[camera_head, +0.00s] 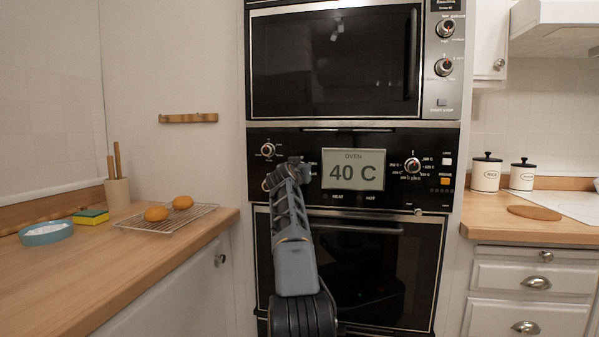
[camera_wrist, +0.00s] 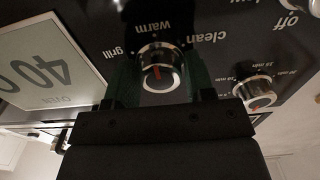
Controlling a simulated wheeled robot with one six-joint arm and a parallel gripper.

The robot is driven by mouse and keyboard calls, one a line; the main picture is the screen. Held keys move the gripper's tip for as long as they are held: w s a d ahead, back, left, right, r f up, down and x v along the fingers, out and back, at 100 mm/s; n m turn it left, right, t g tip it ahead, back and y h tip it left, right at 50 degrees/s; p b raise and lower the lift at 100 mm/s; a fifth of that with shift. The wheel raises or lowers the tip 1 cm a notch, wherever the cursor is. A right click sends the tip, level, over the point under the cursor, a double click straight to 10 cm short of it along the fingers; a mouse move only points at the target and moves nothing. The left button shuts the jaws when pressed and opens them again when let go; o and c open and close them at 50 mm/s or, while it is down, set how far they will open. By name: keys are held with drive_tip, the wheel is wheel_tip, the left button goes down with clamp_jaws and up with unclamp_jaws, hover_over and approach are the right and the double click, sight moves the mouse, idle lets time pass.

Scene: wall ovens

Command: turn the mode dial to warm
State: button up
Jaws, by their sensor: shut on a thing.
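The mode dial (camera_wrist: 152,80) is a round dark knob with a silver rim and a red mark in the wrist view. The word warm (camera_wrist: 152,27) is printed above it in that picture, upside down, with clean and grill to either side. The red mark runs roughly up and down the picture; I cannot tell exactly which label it points to. My gripper (camera_wrist: 155,88) is shut on the dial, a finger on each side. In the head view my gripper (camera_head: 285,172) is at the oven panel, left of the display, and hides this dial.
The oven display (camera_head: 354,169) reads 40 C. A second dial (camera_head: 268,149) sits close to my gripper, also seen in the wrist view (camera_wrist: 257,93). The oven door handle (camera_head: 355,229) runs below the panel. A counter (camera_head: 95,271) with a rack and buns stands at left.

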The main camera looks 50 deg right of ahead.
idle(0.4)
drive_tip(key=o, duration=0.9)
drive_tip(key=b+v, duration=0.7)
drive_tip(key=v, duration=0.6)
drive_tip(key=shift+s+a, duration=0.15)
drive_tip(key=shift+a, duration=0.25)
